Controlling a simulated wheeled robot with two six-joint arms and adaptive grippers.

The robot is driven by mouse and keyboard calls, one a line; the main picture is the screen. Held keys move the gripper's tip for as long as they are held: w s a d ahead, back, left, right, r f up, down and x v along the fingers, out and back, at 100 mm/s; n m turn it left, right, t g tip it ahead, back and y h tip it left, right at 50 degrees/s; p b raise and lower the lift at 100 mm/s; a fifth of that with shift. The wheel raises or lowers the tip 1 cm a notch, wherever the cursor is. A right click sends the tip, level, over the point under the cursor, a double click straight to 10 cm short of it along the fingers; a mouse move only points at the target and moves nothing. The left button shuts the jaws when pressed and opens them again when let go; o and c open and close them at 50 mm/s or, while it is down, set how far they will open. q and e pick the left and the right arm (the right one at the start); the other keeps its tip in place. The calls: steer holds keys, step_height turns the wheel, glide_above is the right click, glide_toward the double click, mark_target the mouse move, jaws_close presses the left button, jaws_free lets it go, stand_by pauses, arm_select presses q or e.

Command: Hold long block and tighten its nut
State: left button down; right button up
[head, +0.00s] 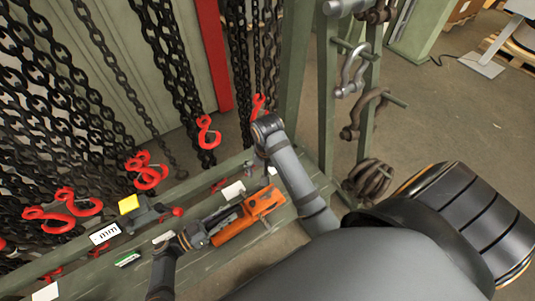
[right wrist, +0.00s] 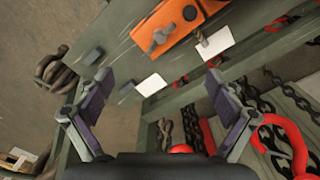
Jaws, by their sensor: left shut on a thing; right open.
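The long orange block (head: 250,214) lies along the green bench beam in the head view. My left gripper (head: 205,236) is shut on its left end. In the right wrist view the block (right wrist: 183,24) is at the top, with a grey bolt-like piece, seemingly the nut (right wrist: 157,40), on its face and a dark round hole beside it. My right gripper (right wrist: 158,86) is open and empty, its two fingers spread below the block in that view and apart from it. In the head view its arm bends above the block, and the fingers are mostly hidden.
Black chains (head: 165,50) with red hooks (head: 207,132) hang behind the beam on the left. A green post (head: 326,90) with shackles stands right of my right arm. Open floor lies farther right.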

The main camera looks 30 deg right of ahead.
mark_target(267, 191)
steer(key=n, duration=0.9)
steer(key=shift+f+n, duration=0.1)
steer(key=shift+n, duration=0.3)
step_height(267, 191, down, 12)
